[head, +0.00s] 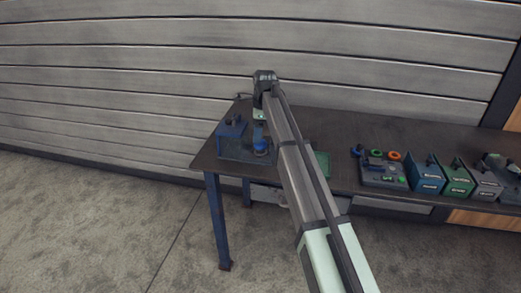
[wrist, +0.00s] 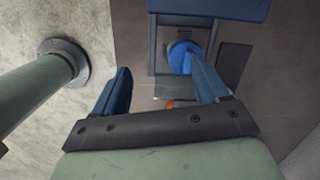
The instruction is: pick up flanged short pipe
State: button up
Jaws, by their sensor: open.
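A blue round-flanged piece, which looks like the flanged short pipe (head: 261,147), sits at a dark blue fixture (head: 232,151) near the left end of the workbench. In the wrist view the blue piece (wrist: 180,54) shows above centre, partly covered by my right finger. My gripper (head: 259,134) is above the bench, close over the piece. In the wrist view my gripper (wrist: 160,70) has its two blue fingers wide apart, with nothing seen held between them. The piece appears beside the right fingertip; I cannot tell whether they touch.
The dark workbench (head: 335,133) ends at the left, with bare floor beyond. A green item (head: 322,163) is partly hidden behind my arm. To the right are a board with coloured rings (head: 382,170), a blue box (head: 426,178) and a green box (head: 457,180). A slatted wall stands behind.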

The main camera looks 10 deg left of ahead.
jog(key=w+r+m+h, duration=0.2)
jog(key=w+r+m, duration=0.2)
jog(key=r, duration=0.1)
send_over(261, 148)
jog(key=w+a, duration=0.1)
jog(key=w, duration=0.1)
notch_tip(261, 148, down, 8)
jog(key=shift+r, duration=0.15)
jog(key=shift+w+f, duration=0.15)
jog(key=shift+f, duration=1.3)
jog(key=shift+w+f, duration=0.15)
jog(key=shift+f, duration=1.25)
jog(key=shift+c, duration=0.4)
jog(key=c, duration=0.7)
jog(key=shift+c, duration=0.2)
jog(key=shift+r, duration=0.15)
